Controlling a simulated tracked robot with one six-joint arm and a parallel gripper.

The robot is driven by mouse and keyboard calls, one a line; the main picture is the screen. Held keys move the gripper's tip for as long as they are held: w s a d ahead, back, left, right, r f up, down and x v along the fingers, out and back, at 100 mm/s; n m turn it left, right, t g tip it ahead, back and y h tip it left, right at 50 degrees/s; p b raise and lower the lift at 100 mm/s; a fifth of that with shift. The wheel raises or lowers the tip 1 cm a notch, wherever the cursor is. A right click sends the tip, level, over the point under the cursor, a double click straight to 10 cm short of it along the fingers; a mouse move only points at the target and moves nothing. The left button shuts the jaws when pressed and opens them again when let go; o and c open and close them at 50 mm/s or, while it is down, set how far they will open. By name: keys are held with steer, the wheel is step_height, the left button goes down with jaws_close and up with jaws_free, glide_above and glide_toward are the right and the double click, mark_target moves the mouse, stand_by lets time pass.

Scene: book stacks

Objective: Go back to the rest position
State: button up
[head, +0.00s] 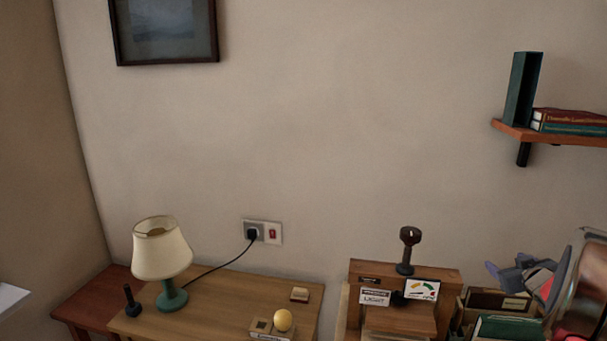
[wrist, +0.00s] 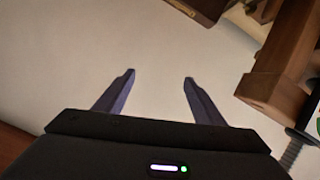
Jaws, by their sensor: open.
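My gripper (head: 522,271) shows at the lower right of the head view, in front of the wall and above a box of books or files. In the wrist view my gripper (wrist: 159,78) has its two purple-grey fingers wide apart. Nothing is between them; only pale wall shows there. The gripper is open and empty. My arm runs off the right edge of the head view.
A wooden desk (head: 215,297) holds a lamp (head: 160,250) and a yellow ball (head: 283,320). A wooden stand (head: 432,273) with a dial and a LIGHT label is left of my gripper. A shelf (head: 560,135) with books is above it. The wall's middle is clear.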

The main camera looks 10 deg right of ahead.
steer(key=s+a+r+g+y, duration=0.1)
steer(key=s+a, duration=0.6)
steer(key=a, duration=1.1)
steer(key=s+a+r+n+g+y, duration=0.1)
steer(key=s+a+g+y, duration=0.2)
steer(key=a, duration=1.5)
steer(key=s+a+r+g+y, duration=0.1)
steer(key=s+a+g+y, duration=0.1)
steer(key=s+a, duration=0.9)
steer(key=a, duration=0.8)
steer(key=shift+r+g, duration=0.25)
steer(key=shift+g, duration=0.05)
steer(key=shift+s, duration=0.1)
